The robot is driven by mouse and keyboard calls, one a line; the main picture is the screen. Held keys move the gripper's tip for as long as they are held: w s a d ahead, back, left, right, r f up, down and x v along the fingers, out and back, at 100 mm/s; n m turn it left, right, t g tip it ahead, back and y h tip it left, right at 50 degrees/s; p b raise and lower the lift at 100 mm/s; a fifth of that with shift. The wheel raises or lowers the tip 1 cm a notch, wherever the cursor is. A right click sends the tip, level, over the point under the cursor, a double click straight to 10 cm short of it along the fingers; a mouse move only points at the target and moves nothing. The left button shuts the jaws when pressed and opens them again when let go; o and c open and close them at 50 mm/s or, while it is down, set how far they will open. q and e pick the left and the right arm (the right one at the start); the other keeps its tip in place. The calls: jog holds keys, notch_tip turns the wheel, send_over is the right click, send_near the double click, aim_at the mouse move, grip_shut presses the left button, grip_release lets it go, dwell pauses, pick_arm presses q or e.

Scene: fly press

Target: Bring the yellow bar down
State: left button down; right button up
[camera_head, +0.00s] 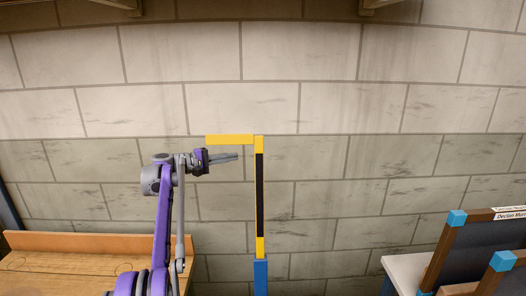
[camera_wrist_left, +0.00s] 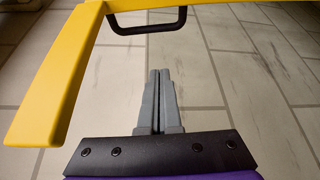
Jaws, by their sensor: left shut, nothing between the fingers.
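The yellow bar (camera_head: 230,140) extends level to the left from the top of an upright post with a black face (camera_head: 259,195) and yellow ends. My left gripper (camera_head: 237,156) is shut and empty, pointing right, and appears just below the bar in the head view. In the left wrist view, the shut fingers (camera_wrist_left: 160,74) point toward a yellow frame. One yellow beam (camera_wrist_left: 60,80) runs down the left side and another crosses the top. A black handle (camera_wrist_left: 146,28) hangs from the top beam, ahead of the fingertips, with a visible gap. My right gripper is not in view.
A blue base (camera_head: 260,276) stands under the post. A wooden table (camera_head: 70,243) is at lower left. Wood-framed dark panels with blue corners (camera_head: 456,219) and a pale surface (camera_head: 405,268) are at lower right. A block wall (camera_head: 360,110) is behind.

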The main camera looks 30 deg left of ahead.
pick_arm(q)
jog(key=w+d, duration=0.4)
jog(key=d, duration=0.2)
jog(key=shift+w+d, duration=0.3)
jog(key=shift+w, duration=0.1)
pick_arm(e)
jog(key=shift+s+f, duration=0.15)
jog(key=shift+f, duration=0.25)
pick_arm(q)
jog(key=shift+s+b, duration=0.1)
jog(key=shift+b, duration=0.2)
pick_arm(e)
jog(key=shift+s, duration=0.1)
